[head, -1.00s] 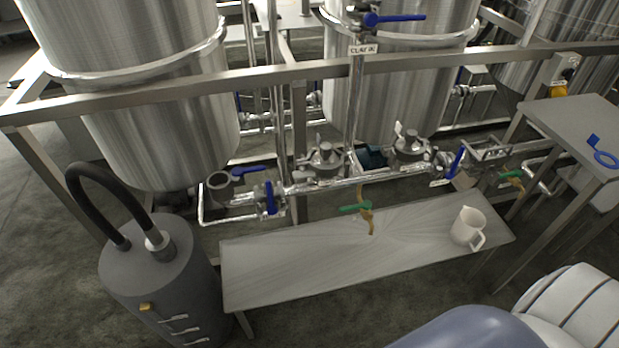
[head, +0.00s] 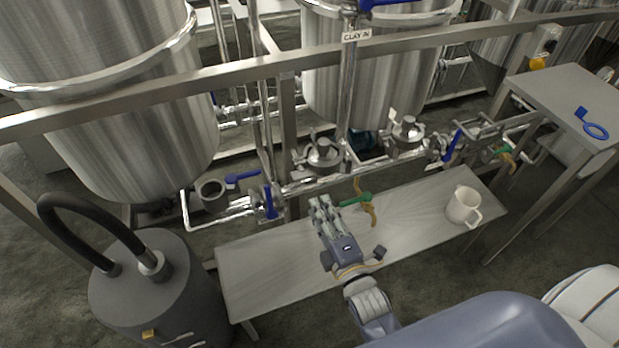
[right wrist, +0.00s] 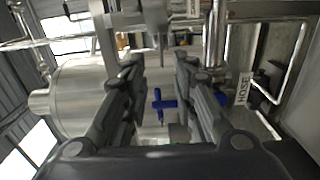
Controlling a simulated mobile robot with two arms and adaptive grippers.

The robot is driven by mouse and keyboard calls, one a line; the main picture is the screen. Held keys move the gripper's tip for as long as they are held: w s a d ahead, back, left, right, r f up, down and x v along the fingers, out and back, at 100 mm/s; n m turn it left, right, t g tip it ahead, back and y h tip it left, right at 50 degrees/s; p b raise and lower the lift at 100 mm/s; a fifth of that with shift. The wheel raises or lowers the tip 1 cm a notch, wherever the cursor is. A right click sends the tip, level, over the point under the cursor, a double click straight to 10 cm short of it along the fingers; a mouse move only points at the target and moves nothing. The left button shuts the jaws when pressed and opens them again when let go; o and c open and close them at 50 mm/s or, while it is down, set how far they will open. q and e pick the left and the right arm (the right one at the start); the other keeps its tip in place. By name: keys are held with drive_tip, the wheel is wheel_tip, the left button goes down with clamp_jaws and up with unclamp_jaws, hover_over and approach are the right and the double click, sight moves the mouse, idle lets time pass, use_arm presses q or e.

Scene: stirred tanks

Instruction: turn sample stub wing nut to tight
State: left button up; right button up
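My right gripper (head: 322,203) is over the low grey bench, in front of the pipe run, with its fingers pointing away from me. In the right wrist view its two dark fingers (right wrist: 165,85) stand apart with nothing held between them. A green-handled valve (head: 356,199) with a brass-coloured curved spout (head: 370,209) is just right of the fingertips. An open pipe stub (head: 211,191) is on the left of the pipe run. I cannot make out the sample stub's wing nut in either view. My left gripper is not in view.
The low bench (head: 262,272) holds a white jug (head: 462,206) at its right end. A grey cylinder (head: 160,300) with a black hose stands at left. A frame rail (head: 240,80) crosses before the tanks. A blue cross-shaped handle (right wrist: 163,103) shows beyond the fingers.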

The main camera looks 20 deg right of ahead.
sight(305, 178)
drive_tip(key=w, duration=1)
drive_tip(key=shift+w+a+f+p, duration=0.1)
drive_tip(key=shift+a+p, duration=0.1)
drive_tip(key=shift+p, duration=0.1)
clamp_jaws()
